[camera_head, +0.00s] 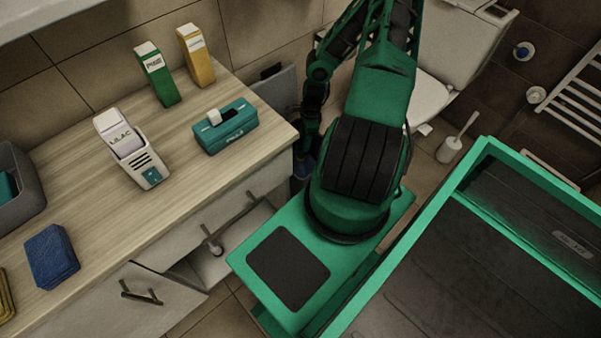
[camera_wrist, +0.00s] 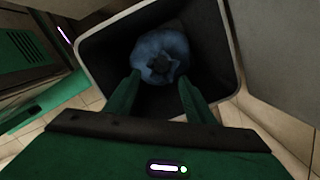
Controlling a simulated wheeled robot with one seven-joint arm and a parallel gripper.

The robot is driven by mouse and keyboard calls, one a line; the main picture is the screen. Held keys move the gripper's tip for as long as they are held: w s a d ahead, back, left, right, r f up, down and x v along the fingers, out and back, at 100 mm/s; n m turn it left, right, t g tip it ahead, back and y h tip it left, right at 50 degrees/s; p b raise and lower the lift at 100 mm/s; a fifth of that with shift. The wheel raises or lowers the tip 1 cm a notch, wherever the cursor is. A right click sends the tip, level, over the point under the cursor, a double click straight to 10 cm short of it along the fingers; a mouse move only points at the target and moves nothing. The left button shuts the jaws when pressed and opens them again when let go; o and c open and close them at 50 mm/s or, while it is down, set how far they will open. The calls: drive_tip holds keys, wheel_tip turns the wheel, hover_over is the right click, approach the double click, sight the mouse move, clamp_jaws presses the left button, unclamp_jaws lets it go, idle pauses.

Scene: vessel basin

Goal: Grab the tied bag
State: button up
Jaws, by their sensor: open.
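The tied bag (camera_wrist: 163,52) is blue with a gathered knot on top. It shows in the wrist view, inside a dark square bin with a pale rim (camera_wrist: 91,76). My gripper (camera_wrist: 160,86) is open over the bin, its two green fingers pointing toward the bag, one on each side of its near part. I cannot tell whether the fingers touch the bag. In the head view my arm hides the bag and the bin.
A toilet (camera_head: 455,45) and toilet brush (camera_head: 455,140) stand behind my arm.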

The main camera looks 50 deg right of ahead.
sight(300, 155)
drive_tip(key=shift+w+a+f, duration=0.1)
drive_tip(key=shift+a+f, duration=0.05)
drive_tip(key=shift+f, duration=0.6)
drive_tip(key=shift+w+a+f, duration=0.1)
drive_tip(key=shift+w+f, duration=0.05)
drive_tip(key=shift+f, duration=1.45)
drive_tip(key=shift+w+a+f, duration=0.15)
drive_tip(key=shift+f, duration=1.5)
drive_tip(key=shift+w+a+f, duration=0.1)
drive_tip(key=shift+w+f, duration=0.05)
drive_tip(key=shift+f, duration=1.45)
drive_tip(key=shift+c, duration=0.3)
clamp_jaws()
